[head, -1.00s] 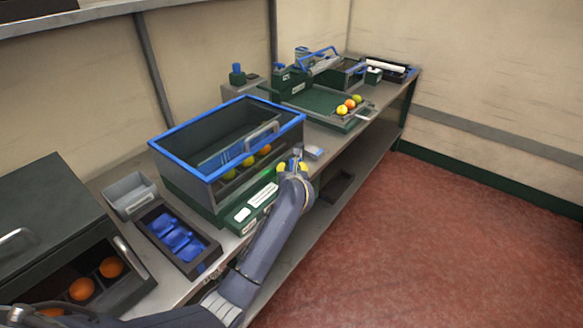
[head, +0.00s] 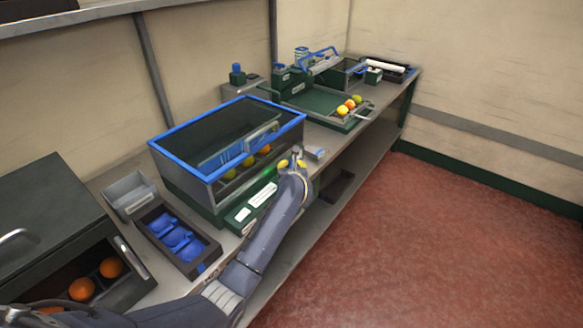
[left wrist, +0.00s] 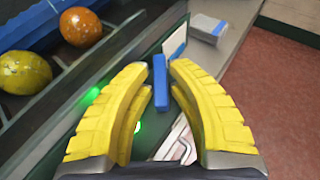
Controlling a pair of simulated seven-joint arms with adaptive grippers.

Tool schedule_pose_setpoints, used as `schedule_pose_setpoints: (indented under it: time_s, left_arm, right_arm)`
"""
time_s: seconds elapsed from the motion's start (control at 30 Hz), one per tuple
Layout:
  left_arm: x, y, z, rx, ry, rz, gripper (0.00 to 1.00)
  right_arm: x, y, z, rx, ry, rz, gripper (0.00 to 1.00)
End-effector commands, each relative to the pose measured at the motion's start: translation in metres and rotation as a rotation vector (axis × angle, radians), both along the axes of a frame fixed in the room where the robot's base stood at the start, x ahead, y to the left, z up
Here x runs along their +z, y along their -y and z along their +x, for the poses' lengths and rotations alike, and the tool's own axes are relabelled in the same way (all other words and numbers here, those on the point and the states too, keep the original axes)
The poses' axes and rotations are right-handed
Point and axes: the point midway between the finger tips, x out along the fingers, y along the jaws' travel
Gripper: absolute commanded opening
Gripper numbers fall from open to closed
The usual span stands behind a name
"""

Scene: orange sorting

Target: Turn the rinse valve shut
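The rinse valve's blue bar handle (left wrist: 160,82) stands upright in the left wrist view, between the yellow fingertips of my left gripper (left wrist: 161,75). The fingers are drawn in close on both sides of the bar and appear to touch it. In the head view my left gripper (head: 291,163) is at the front right corner of the blue-rimmed washing tank (head: 228,110), and it hides the handle there. A green light (left wrist: 92,96) glows beside the handle. My right gripper is not in view.
Fruit lies behind the tank's front: a yellow one (left wrist: 24,72) and an orange one (left wrist: 81,27). A small grey block (head: 314,153) sits on the bench just beyond my gripper. A dark tray with blue pieces (head: 178,238) is at left. A green tray (head: 320,100) is farther back.

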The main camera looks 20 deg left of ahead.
Motion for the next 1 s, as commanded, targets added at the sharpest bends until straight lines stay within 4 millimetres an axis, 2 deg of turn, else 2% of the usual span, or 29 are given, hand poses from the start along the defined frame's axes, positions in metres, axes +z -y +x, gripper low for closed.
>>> schedule_pose_setpoints:
  time_s: [0.03,0.13,0.47,0.73,1.0]
  left_arm:
    - [-0.0001,0.0001,-0.0001,0.000,0.000,0.000,0.10]
    - [-0.0001,0.0001,-0.0001,0.000,0.000,0.000,0.00]
    - [-0.0001,-0.0005,-0.0001,-0.005,0.000,0.000,0.00]
    - [-0.0001,-0.0013,0.0000,-0.097,0.000,0.001,0.00]
    - [0.0006,-0.0009,0.0000,-0.118,0.001,0.001,0.00]
  right_arm:
    - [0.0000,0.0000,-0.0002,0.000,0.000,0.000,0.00]
    - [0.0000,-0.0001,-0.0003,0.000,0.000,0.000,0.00]
    - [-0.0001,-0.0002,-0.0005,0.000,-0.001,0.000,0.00]
    - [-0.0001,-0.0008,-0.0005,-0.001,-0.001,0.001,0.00]
    - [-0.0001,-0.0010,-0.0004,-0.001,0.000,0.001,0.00]
